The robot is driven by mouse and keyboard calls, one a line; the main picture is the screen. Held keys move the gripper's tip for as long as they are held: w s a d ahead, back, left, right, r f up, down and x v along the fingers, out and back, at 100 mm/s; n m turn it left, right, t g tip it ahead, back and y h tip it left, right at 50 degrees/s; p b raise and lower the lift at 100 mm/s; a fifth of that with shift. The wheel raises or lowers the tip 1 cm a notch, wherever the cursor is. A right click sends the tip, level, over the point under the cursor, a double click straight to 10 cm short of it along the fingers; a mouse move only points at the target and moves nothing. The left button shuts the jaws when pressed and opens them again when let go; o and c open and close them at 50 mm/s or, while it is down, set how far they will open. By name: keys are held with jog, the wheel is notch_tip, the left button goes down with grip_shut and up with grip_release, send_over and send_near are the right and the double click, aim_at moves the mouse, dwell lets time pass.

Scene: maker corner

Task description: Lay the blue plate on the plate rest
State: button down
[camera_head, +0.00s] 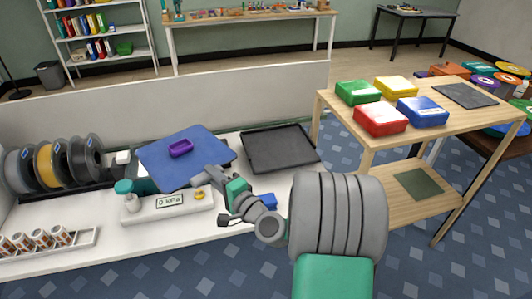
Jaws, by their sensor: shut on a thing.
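The blue plate (205,150) is a flat, dark blue sheet with a small purple piece (180,148) on it. My gripper (214,174) is shut on the plate's near right edge and holds it over the white bench, a little tilted in the picture. The black, low-rimmed tray (280,165) on the bench just right of the plate looks like the plate rest. It is empty. The plate and my gripper hide part of the bench behind them.
A white device with a display (168,201) and a teal-capped jar (126,188) stand below the plate. Filament spools (88,155) are at left. A low white panel (230,95) backs the bench. A wooden table (400,140) with coloured boxes stands at right.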

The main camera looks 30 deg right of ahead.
jog(key=s+d+f+m+h+b, duration=0.1)
jog(key=s+d+m+h+b, duration=0.2)
jog(key=d, duration=0.6)
jog(key=s+d+f+m+h+b, duration=0.1)
jog(key=s+d+m+h+b, duration=0.1)
jog(key=d+h, duration=0.5)
jog(key=w+d+f+b, duration=0.1)
jog(key=d+f, duration=0.3)
jog(key=d, duration=0.1)
jog(key=w+d+f+y+b, duration=0.1)
jog(key=d+f, duration=0.3)
jog(key=d, duration=0.1)
jog(key=w+d+f+y+b, duration=0.1)
jog(key=d+f, duration=0.3)
jog(key=d, duration=0.1)
jog(key=shift+w+d+f, duration=0.1)
jog(key=shift+w+f, duration=0.3)
jog(key=shift+r, duration=0.1)
jog(key=c, duration=1.8)
grip_release()
jog(key=shift+f, duration=0.3)
jog(key=o, duration=0.5)
jog(key=shift+r, duration=0.1)
